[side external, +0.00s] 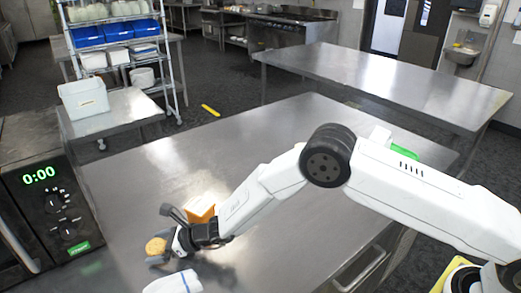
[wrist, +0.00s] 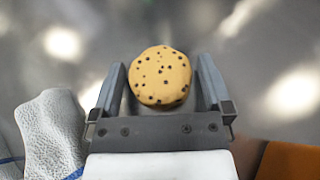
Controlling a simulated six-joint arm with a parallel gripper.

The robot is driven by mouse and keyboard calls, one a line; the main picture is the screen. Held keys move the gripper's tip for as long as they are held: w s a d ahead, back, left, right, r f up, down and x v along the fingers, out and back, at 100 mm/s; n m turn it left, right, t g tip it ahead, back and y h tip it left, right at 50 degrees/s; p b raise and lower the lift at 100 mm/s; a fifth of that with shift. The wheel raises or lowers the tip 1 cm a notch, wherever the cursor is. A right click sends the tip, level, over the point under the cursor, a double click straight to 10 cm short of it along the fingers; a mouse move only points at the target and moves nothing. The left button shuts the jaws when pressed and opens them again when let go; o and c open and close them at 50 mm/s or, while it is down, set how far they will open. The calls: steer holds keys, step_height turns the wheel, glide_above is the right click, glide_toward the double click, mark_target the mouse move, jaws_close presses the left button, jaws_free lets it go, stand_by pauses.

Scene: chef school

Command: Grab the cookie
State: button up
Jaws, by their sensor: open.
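A round tan cookie with dark chips (wrist: 161,76) lies on the steel table. In the wrist view it sits between the two fingers of my gripper (wrist: 162,88), with a small gap on each side. In the side external view the cookie (side external: 156,246) shows at the front left of the table, at the tip of my gripper (side external: 163,240). The jaws are open around it. I cannot tell the exact height of the fingers over the table.
A white cloth with blue stripes (side external: 174,283) lies close beside my gripper; it also shows in the wrist view (wrist: 52,135). An orange object (side external: 202,212) stands on the other side. A microwave (side external: 45,190) is at the left. The table's middle (side external: 215,150) is clear.

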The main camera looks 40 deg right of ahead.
steer(key=c, duration=1)
steer(key=shift+c, duration=0.2)
steer(key=shift+r, duration=0.15)
steer(key=shift+r, duration=0.85)
steer(key=s+d+r, duration=0.6)
steer(key=s+r, duration=0.5)
steer(key=s, duration=0.1)
steer(key=shift+s+d, duration=0.15)
steer(key=shift+d, duration=0.15)
